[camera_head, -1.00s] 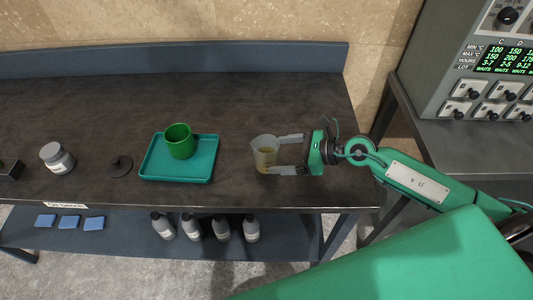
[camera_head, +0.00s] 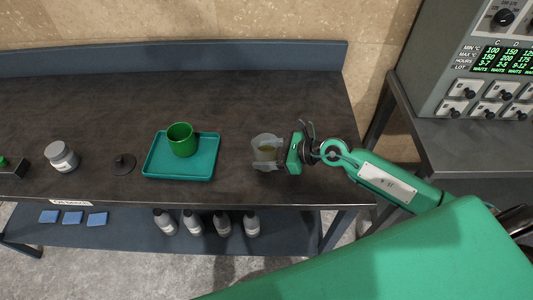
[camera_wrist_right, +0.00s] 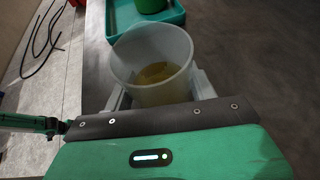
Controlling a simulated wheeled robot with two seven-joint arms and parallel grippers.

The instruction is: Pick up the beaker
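The beaker (camera_head: 266,149) is translucent, with a yellowish content. It stands upright on the dark bench (camera_head: 235,107), right of the green tray. My right gripper (camera_head: 271,153) comes in from the right, its fingers on either side of the beaker. In the right wrist view, the beaker (camera_wrist_right: 152,57) sits close in front of the palm, between the pale fingers (camera_wrist_right: 160,92). The fingers still look spread; contact with the wall is not clear. My left gripper is not in view.
A teal tray (camera_head: 155,170) holding a green cup (camera_head: 181,139) is left of the beaker. Several bottles (camera_head: 222,223) stand on the lower shelf. A control unit (camera_head: 465,85) is at right.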

